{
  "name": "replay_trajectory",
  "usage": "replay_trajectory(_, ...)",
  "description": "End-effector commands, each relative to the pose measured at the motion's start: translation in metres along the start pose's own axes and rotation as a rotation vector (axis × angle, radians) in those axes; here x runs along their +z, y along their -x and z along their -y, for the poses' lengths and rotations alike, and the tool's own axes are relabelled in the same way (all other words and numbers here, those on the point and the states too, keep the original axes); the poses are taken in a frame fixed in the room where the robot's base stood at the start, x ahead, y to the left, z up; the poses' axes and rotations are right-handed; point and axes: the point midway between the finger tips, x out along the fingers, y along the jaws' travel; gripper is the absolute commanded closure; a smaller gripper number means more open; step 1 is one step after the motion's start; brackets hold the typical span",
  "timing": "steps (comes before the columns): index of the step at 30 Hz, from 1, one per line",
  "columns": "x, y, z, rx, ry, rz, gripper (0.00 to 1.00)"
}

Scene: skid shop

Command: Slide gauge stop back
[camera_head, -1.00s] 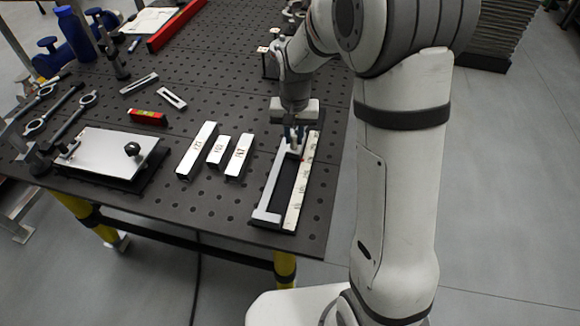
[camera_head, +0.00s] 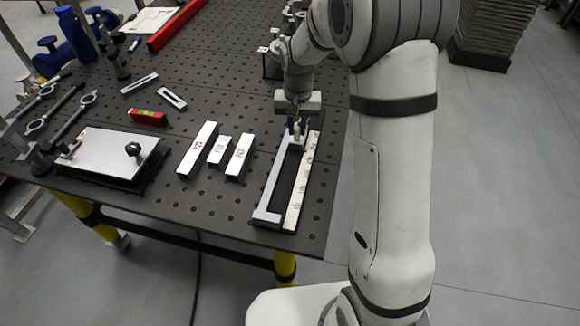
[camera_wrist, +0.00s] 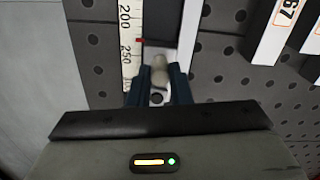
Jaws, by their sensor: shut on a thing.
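The gauge (camera_head: 264,215) lies near the right edge of the dark perforated table, with a light metal rail on its left and a white scale strip (camera_head: 298,195) on its right. My gripper (camera_head: 297,128) is at its far end, pointing down. In the wrist view my gripper (camera_wrist: 160,90) has its blue fingers closed around the pale knob of the gauge stop (camera_wrist: 160,66). A red pointer (camera_wrist: 139,41) on the stop lies beside the scale (camera_wrist: 131,45), between the 200 and 250 marks. The stop's lower part is partly hidden by the fingers.
Several numbered white blocks (camera_head: 198,150) stand left of the gauge. A metal plate with a black knob (camera_head: 133,149) is farther left. A small stand (camera_head: 271,62) is behind the gripper.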

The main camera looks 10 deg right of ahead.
Motion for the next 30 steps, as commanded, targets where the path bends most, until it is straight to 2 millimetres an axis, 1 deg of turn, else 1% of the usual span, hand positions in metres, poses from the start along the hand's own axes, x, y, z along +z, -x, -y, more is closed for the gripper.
replay_trajectory(5, -0.006, 0.0, -0.001, 0.0, -0.001, 0.001, 0.95)
replay_trajectory(16, -0.028, 0.0, -0.005, 0.0, 0.0, 0.0, 0.95)
replay_trajectory(17, -0.027, 0.0, -0.004, 0.0, 0.001, 0.0, 0.8)
replay_trajectory(18, -0.027, 0.0, -0.004, 0.0, 0.001, 0.0, 0.76)
replay_trajectory(25, -0.027, 0.0, -0.004, 0.0, 0.0, 0.001, 0.58)
replay_trajectory(30, -0.026, 0.0, -0.005, 0.0, 0.0, 0.001, 0.57)
